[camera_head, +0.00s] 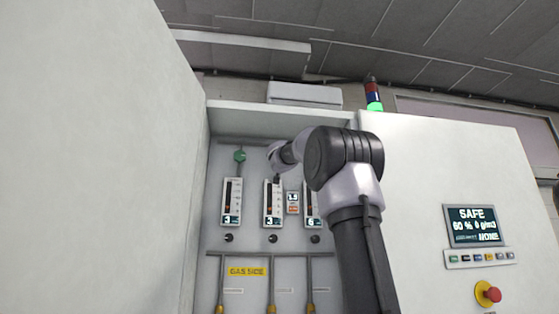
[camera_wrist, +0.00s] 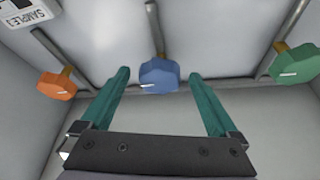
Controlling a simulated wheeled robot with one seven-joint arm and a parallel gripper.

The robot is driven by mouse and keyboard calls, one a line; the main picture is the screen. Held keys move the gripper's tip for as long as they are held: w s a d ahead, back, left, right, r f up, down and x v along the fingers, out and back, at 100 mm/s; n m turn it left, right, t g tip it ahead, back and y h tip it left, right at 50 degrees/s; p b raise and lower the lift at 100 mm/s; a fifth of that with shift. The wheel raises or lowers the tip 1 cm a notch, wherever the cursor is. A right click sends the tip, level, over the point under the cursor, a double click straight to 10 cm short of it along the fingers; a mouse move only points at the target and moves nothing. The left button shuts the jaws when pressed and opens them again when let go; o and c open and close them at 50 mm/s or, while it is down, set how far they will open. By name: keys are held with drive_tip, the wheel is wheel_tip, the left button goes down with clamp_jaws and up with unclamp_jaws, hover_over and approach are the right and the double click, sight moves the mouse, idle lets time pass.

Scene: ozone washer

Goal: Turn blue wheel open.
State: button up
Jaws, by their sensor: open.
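The blue wheel (camera_wrist: 159,77) shows in the wrist view at the upper middle, on a grey pipe, with a short white mark on its face. My gripper (camera_wrist: 158,76) has its two teal fingers apart, one on each side of the wheel. The fingertips reach about level with the wheel, and a gap shows on both sides. In the head view my arm (camera_head: 345,170) reaches into the cabinet. It hides the blue wheel and my gripper's fingers there.
An orange wheel (camera_wrist: 56,85) is to the left and a green wheel (camera_wrist: 296,64) to the right. Grey pipes run behind them. In the head view are flow gauges (camera_head: 232,203), a yellow GAS SIDE label (camera_head: 247,272), a SAFE display (camera_head: 473,226) and a red button (camera_head: 488,293).

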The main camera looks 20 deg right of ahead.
drive_tip(key=v, duration=1.1)
idle(0.3)
drive_tip(key=s+a+f+n+g+y, duration=0.1)
drive_tip(key=s+a+f+n+y, duration=0.1)
drive_tip(key=a+f+y, duration=0.4)
drive_tip(key=s+a+f+n+g+y, duration=0.1)
drive_tip(key=s+a+f+n+y, duration=0.15)
drive_tip(key=f, duration=0.55)
drive_tip(key=s+a+f+g, duration=0.1)
drive_tip(key=s+f+g, duration=0.3)
drive_tip(key=s+f, duration=0.3)
drive_tip(key=s+a+f+g+y, duration=0.1)
drive_tip(key=s+f+g, duration=0.3)
drive_tip(key=f, duration=1.2)
drive_tip(key=s+a+f+m+g+y, duration=0.1)
drive_tip(key=s+a+f+g, duration=0.2)
drive_tip(key=s+f, duration=0.7)
wheel_tip(320, 180, down, 2)
drive_tip(key=shift+s+f+g, duration=0.25)
drive_tip(key=shift+g, duration=0.15)
